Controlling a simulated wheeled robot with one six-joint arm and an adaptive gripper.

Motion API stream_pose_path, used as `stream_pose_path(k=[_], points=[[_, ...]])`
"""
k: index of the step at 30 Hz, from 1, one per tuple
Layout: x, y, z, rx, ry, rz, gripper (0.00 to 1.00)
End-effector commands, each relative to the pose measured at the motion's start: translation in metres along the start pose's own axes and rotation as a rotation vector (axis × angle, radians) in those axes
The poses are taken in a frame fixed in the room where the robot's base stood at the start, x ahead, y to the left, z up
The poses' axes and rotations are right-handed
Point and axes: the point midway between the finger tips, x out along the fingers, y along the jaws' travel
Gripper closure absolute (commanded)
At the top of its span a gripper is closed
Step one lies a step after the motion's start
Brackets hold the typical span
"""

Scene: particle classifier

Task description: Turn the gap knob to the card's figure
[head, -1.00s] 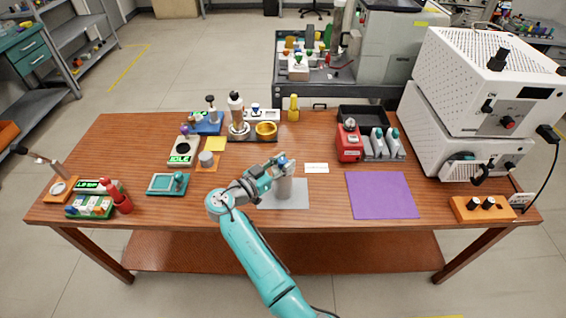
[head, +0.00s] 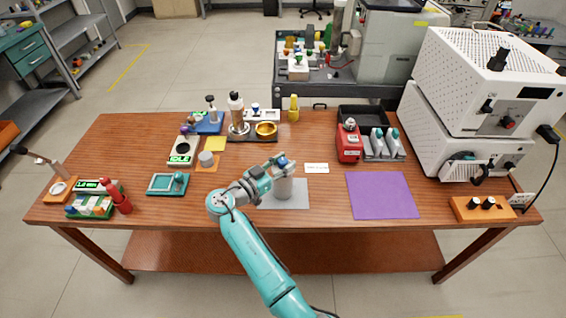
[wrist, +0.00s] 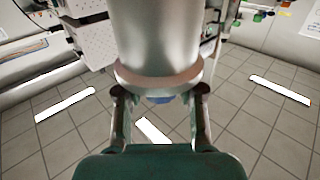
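A silver-grey canister (head: 285,188) stands upright on a grey mat (head: 299,200) at the front middle of the table. It fills the upper middle of the wrist view (wrist: 155,40), with a pinkish rim (wrist: 158,86) at its end. A blue part (head: 282,161) shows at its top, and partly in the wrist view (wrist: 161,99). My gripper (wrist: 160,94) has one finger on each side of the rim, seemingly touching it. No knob markings are readable. A small white card (head: 317,168) lies behind the mat; its figure is too small to read.
A purple mat (head: 382,196) lies bare to the right. A red device (head: 349,143) and bottles in a tray (head: 379,143) stand behind it. A teal-framed tray (head: 167,184) and scale (head: 183,151) are on the left. White ovens (head: 470,120) stand at the right end.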

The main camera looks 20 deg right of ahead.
Motion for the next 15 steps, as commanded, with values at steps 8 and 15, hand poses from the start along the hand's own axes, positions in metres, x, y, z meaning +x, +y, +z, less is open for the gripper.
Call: stream_pose_path(k=[8, 15], points=[[0.0, 0.0, -0.001, 0.002, 0.002, 0.0, 0.42], [-0.013, -0.001, -0.002, 0.002, 0.002, -0.002, 0.42]])
